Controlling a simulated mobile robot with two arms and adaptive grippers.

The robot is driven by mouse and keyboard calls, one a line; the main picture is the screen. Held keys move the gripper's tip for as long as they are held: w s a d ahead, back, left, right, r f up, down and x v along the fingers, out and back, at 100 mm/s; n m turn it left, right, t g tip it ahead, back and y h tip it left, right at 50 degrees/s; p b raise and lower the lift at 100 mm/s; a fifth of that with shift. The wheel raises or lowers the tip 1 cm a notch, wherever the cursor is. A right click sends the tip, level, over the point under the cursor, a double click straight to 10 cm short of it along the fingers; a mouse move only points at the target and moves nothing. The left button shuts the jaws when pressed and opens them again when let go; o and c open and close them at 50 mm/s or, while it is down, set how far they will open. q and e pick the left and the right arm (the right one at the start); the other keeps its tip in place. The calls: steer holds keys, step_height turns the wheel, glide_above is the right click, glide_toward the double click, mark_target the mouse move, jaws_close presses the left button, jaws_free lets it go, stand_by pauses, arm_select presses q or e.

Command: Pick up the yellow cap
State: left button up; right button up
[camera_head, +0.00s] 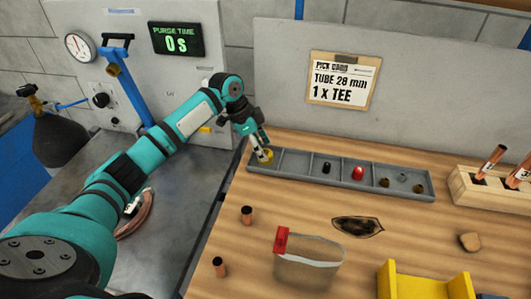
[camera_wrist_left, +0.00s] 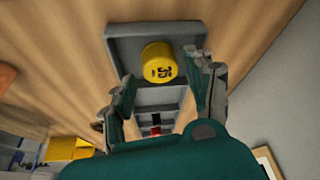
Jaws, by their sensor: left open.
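The yellow cap (camera_wrist_left: 158,63) sits in the end compartment of the grey divided tray (camera_wrist_left: 190,20), with dark marks on its side. In the head view the cap (camera_head: 267,156) is in the leftmost compartment of the tray (camera_head: 300,172), partly hidden by my gripper. My left gripper (camera_head: 262,156) is over that compartment. In the left wrist view its fingers (camera_wrist_left: 163,88) are open and spread, with the cap between and just beyond the tips. I cannot tell whether a finger touches it. My right gripper is not in view.
Other tray compartments hold a black cap (camera_head: 326,168), a red cap (camera_head: 358,173) and small brownish parts. Copper tubes stand in a wooden block (camera_head: 470,190) at the right. A clear bag (camera_head: 308,265) and short copper pieces (camera_head: 246,215) lie in front. A wall panel (camera_head: 430,100) rises behind.

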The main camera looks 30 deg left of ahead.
arm_select(q)
steer(key=shift+x, duration=1.1)
steer(key=c, duration=0.5)
steer(key=shift+r, duration=0.15)
